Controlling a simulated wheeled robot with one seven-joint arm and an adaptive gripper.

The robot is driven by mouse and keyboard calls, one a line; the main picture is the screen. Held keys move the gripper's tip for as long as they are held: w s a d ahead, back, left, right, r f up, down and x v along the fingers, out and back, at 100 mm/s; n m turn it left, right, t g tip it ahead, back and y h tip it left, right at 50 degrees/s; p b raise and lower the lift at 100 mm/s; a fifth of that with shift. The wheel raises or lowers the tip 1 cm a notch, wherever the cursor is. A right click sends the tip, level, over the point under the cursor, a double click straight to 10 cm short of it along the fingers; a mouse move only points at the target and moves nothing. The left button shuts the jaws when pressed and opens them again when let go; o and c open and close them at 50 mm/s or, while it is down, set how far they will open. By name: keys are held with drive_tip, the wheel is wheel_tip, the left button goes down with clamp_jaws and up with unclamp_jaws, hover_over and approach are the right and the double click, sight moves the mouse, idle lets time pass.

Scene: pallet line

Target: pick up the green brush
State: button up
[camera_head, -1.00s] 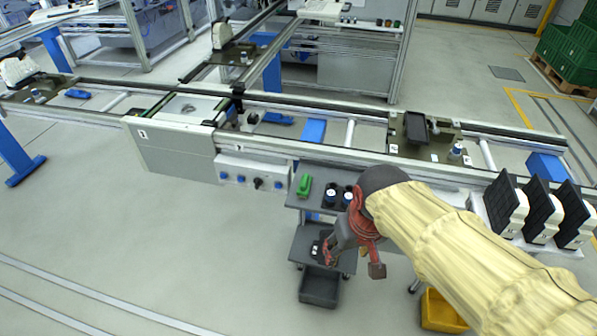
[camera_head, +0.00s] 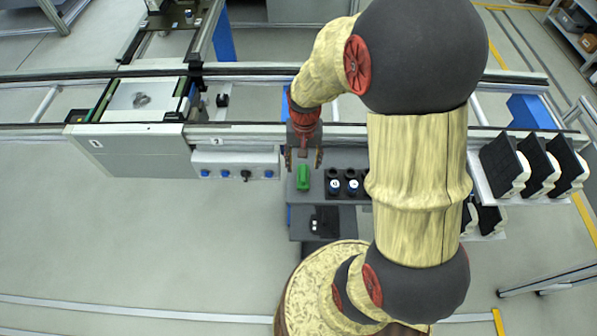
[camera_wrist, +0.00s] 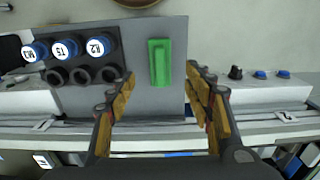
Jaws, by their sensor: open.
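The green brush (camera_head: 303,177) lies on the grey top shelf (camera_head: 331,159) of a small cart, near its left side. It also shows in the wrist view (camera_wrist: 160,62), upright in the picture, between and beyond my fingertips. My gripper (camera_head: 303,158) hangs just behind the brush in the head view, pointing down, with its fingers apart. In the wrist view my gripper (camera_wrist: 158,82) is open and empty, with one finger on each side of the brush's line. I see no contact with the brush.
Blue-capped containers (camera_wrist: 68,48) stand in a black holder beside the brush. The conveyor rail (camera_head: 240,129) runs close behind the cart, with a panel of knobs (camera_head: 236,165) left of it. A lower shelf (camera_head: 309,224) holds a dark item. Black-faced units (camera_head: 538,163) stand at the right.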

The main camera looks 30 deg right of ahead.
sight(303, 172)
drive_tip(key=f+b, duration=0.1)
drive_tip(key=f, duration=0.6)
drive_tip(key=shift+w+d+f+b, duration=0.15)
drive_tip(key=shift+w+b, duration=0.05)
drive_tip(key=shift+b, duration=0.2)
drive_tip(key=shift+c, duration=0.4)
drive_tip(key=c, duration=1.1)
drive_tip(key=shift+c, duration=0.6)
